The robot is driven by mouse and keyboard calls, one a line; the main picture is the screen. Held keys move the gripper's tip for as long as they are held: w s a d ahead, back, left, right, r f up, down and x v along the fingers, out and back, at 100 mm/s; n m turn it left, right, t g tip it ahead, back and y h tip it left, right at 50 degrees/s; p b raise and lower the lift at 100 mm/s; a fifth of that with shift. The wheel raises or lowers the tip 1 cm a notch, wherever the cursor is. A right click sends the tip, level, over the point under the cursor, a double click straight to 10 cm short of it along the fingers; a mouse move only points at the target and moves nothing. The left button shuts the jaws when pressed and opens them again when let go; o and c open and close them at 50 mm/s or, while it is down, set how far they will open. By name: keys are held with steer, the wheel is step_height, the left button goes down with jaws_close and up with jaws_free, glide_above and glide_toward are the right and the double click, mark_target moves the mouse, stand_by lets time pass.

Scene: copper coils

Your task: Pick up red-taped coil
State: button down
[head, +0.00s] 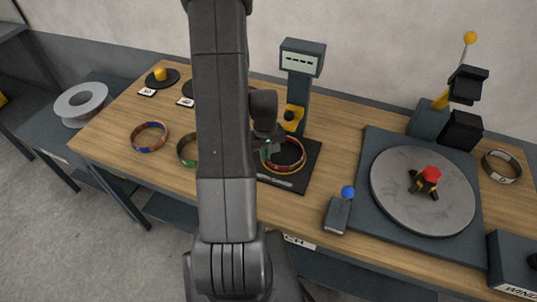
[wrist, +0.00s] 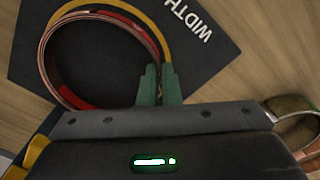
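The red-taped coil (head: 299,147) is a thin copper ring with red tape, at the dark pad (head: 298,181) marked WIDTH, right of my arm in the head view. In the wrist view the coil (wrist: 44,62) fills the upper left, with red tape along its lower side. My gripper (head: 268,153) is at the coil's left side. In the wrist view its green fingertips (wrist: 160,83) are close together, with the coil's wall running between them. I cannot tell whether the coil touches the pad. A yellow ring line shows just outside the coil.
A gauge post (head: 302,70) with a display and yellow jaw stands behind the pad. A blue-red coil (head: 149,137) and a green-taped coil (head: 184,150) lie to the left. A blue-knobbed lever (head: 339,213) and a grey turntable (head: 423,211) are to the right.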

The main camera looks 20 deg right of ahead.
steer(key=shift+r, duration=0.7)
steer(key=shift+r+b, duration=0.45)
steer(key=shift+r, duration=0.45)
steer(key=s+a+b, duration=0.1)
steer(key=s+a, duration=0.2)
steer(key=s, duration=0.1)
steer(key=s+a+b, duration=0.1)
steer(key=s+a, duration=0.3)
steer(key=s, duration=0.1)
steer(key=s+a+b, duration=0.1)
steer(key=s+a, duration=0.3)
steer(key=s, duration=0.1)
steer(key=shift+s+f+b, duration=0.1)
steer(key=shift+s+b, duration=0.1)
steer(key=shift+b, duration=0.1)
